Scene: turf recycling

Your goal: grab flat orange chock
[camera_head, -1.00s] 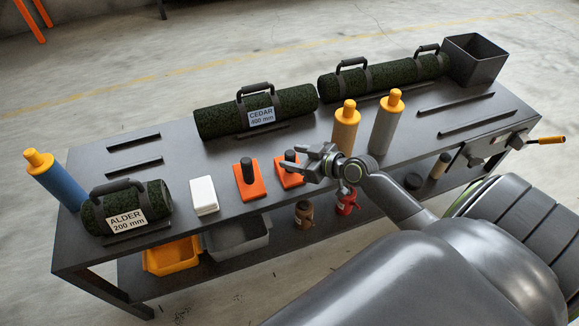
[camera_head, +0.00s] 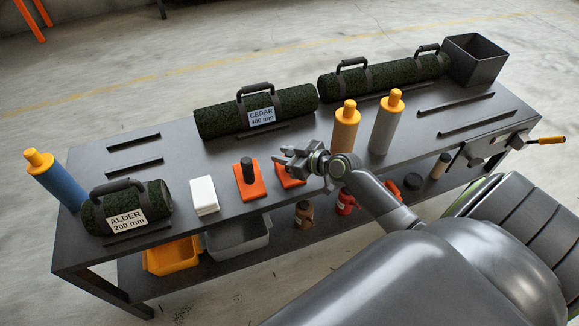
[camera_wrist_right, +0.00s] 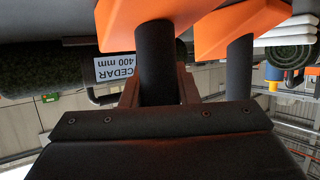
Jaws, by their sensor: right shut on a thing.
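Two flat orange chocks, each with an upright black post handle, stand side by side on the dark bench. The left chock (camera_head: 250,184) stands free. My right gripper (camera_head: 288,158) is over the right chock (camera_head: 290,181) and hides most of its handle. In the right wrist view, the right gripper (camera_wrist_right: 157,90) is shut on the black handle of this chock (camera_wrist_right: 190,25), with a finger on either side. The other chock (camera_wrist_right: 255,20) shows beside it there. I cannot tell whether the held chock touches the bench. My left gripper is not in view.
A CEDAR roll (camera_head: 215,120) lies behind. Orange-capped tan (camera_head: 345,132) and grey (camera_head: 384,130) cylinders stand close to the right of my gripper.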

